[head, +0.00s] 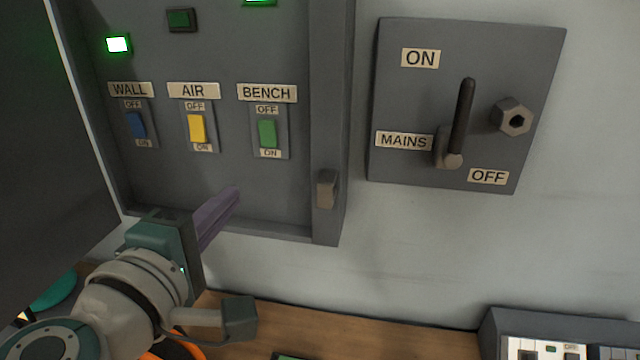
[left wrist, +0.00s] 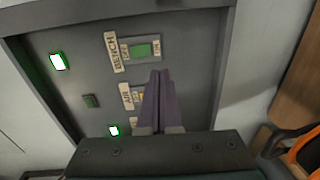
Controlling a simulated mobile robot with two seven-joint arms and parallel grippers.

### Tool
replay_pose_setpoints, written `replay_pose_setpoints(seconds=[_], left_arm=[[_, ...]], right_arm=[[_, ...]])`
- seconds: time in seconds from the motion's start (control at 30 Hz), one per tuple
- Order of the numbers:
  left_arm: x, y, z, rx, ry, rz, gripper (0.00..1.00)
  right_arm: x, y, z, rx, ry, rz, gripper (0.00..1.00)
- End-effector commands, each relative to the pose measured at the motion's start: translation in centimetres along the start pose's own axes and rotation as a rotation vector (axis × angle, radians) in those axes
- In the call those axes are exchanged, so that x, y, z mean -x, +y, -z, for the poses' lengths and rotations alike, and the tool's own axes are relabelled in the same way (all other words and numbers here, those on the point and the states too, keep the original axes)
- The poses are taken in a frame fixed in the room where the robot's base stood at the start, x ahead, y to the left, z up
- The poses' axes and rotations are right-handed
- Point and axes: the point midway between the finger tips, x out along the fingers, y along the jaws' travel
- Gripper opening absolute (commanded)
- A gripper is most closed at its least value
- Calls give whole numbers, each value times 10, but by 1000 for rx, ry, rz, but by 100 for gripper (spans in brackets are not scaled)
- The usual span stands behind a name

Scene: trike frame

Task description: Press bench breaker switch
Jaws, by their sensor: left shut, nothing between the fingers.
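The bench breaker switch (head: 267,134) is a green rocker under the BENCH label (head: 267,93), with OFF above it and ON below. I cannot tell which way it is tipped. It also shows in the left wrist view (left wrist: 141,50), uncovered, just beyond the fingertips. My left gripper (head: 235,191) is shut and empty, its purple fingers pointing toward the panel below and left of the bench switch, apart from it. In the left wrist view the fingers (left wrist: 160,74) partly hide the yellow AIR switch. My right gripper is not in view.
The yellow AIR switch (head: 196,128) and blue WALL switch (head: 136,125) sit left of it. The WALL lamp (head: 117,45) and BENCH lamp (head: 259,2) glow; the AIR lamp (head: 181,20) is dark. A raised box edge (head: 328,120) and MAINS lever (head: 463,115) stand right.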

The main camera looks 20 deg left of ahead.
Motion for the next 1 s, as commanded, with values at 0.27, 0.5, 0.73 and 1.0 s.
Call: replay_pose_setpoints(seconds=[0.27,0.5,0.73,1.0], left_arm=[[20,-4,0,1,0,0,0],[20,-4,0,1,0,0,0],[20,-4,-1,-2,-3,-1,0],[44,7,-81,-399,-413,-9,0]], right_arm=[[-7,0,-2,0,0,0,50],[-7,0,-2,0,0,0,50],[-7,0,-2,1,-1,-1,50],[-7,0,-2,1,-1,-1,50]])
